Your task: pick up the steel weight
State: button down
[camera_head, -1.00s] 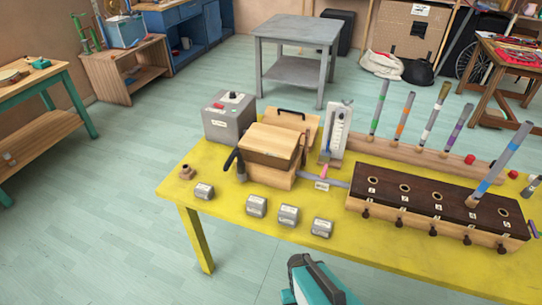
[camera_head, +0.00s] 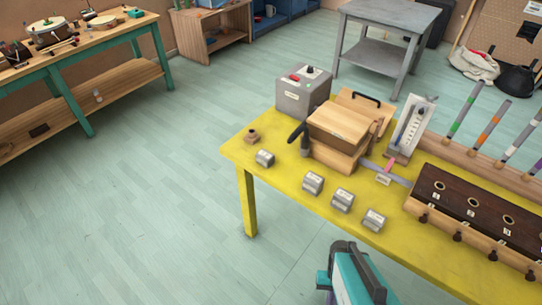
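Several small grey metal-looking blocks with pale labels stand along the front edge of the yellow table. One block (camera_head: 264,158) is at the left, near the corner. Three more, a second block (camera_head: 312,184), a third block (camera_head: 342,201) and a fourth block (camera_head: 374,220), follow to the right, spaced apart. Their labels are too small to read, so I cannot tell which is the steel weight. A teal and black part of my arm shows at the bottom, in front of the table. My gripper's fingers are not visible.
On the yellow table (camera_head: 290,190) a wooden box (camera_head: 338,130), a grey control box (camera_head: 303,95) and an upright gauge (camera_head: 410,130) stand behind the blocks. A small brown piece (camera_head: 252,137) sits at the left corner. Floor left is clear.

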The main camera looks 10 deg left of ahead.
aim_at(263, 158)
jog(key=u, duration=0.15)
jog(key=k, duration=0.7)
jog(key=u, duration=0.55)
jog(key=k, duration=0.7)
jog(key=u, duration=0.6)
jog(key=i, duration=0.8)
jog(key=u, duration=0.9)
jog(key=i, duration=0.55)
jog(key=u, duration=0.25)
